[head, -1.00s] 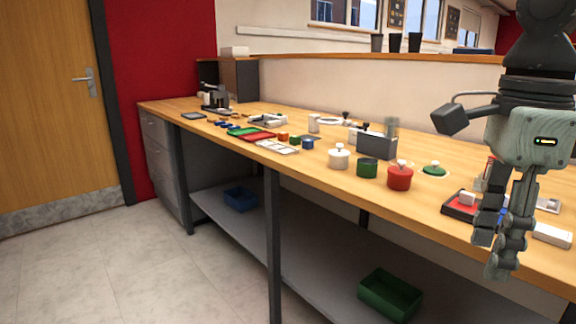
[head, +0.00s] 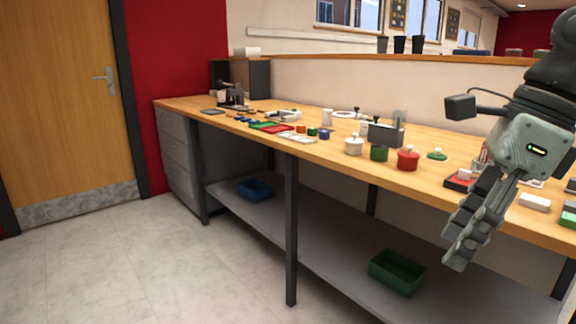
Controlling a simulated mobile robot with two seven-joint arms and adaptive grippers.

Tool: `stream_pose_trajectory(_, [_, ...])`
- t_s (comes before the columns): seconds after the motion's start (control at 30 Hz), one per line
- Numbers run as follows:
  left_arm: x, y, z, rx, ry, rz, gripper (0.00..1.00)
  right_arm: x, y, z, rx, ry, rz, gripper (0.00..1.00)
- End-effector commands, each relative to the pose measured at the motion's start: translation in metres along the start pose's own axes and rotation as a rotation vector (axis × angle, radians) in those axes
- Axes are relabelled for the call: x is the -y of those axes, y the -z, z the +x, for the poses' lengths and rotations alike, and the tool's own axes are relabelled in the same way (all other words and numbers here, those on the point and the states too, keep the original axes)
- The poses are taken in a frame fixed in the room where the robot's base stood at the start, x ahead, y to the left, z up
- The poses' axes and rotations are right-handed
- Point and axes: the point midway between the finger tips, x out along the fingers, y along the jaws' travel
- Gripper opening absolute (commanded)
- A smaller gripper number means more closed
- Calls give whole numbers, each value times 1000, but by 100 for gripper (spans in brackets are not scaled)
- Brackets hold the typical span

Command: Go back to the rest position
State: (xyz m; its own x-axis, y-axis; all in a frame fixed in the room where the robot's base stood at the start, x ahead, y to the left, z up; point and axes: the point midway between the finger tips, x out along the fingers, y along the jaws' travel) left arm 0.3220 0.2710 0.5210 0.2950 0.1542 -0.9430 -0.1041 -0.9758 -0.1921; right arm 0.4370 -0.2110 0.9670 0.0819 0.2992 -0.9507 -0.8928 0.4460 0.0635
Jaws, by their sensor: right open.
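My right gripper (head: 457,247) hangs in front of the workbench (head: 345,169) at the right of the head view. Its fingers point down and to the left, past the bench's front edge. It is open, and I see nothing held in it. The gripper's grey-green body covers part of the bench's right end. My left gripper does not show in the head view.
On the bench stand a red pot (head: 408,160), a green pot (head: 379,154) and a white pot (head: 354,145). A green bin (head: 397,272) and a blue bin (head: 254,190) sit on the lower shelf (head: 330,230). The floor (head: 150,260) at the left is clear.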

Motion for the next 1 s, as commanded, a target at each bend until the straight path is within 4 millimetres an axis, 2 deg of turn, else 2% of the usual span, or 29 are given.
stream_pose_trajectory(0.17, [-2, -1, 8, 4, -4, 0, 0, 25, -24, 6, 325, -50, 180, 45])
stream_pose_trajectory(0.27, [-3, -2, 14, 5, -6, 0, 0, 48, -36, 4, 547, -84, 331, 45])
stream_pose_trajectory(0.37, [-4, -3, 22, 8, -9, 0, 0, 86, -38, -2, 811, -124, 548, 45])
stream_pose_trajectory(0.47, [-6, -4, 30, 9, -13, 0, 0, 132, -22, -4, 1081, -165, 819, 45])
stream_pose_trajectory(0.57, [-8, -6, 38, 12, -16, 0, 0, 179, 16, 5, 1321, -197, 1123, 45])
stream_pose_trajectory(0.67, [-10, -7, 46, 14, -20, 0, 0, 218, 70, 34, 1519, -218, 1456, 45])
stream_pose_trajectory(0.73, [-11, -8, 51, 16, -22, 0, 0, 235, 111, 64, 1623, -224, 1688, 45])
stream_pose_trajectory(0.8, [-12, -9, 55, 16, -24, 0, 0, 242, 148, 98, 1697, -223, 1904, 45])
stream_pose_trajectory(0.87, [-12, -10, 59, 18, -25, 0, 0, 242, 177, 130, 1738, -217, 2079, 45])
stream_pose_trajectory(0.97, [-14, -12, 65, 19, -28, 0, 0, 229, 220, 189, 1773, -198, 2374, 45])
stream_pose_trajectory(1.0, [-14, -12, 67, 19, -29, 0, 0, 220, 235, 214, 1775, -186, 2493, 45])
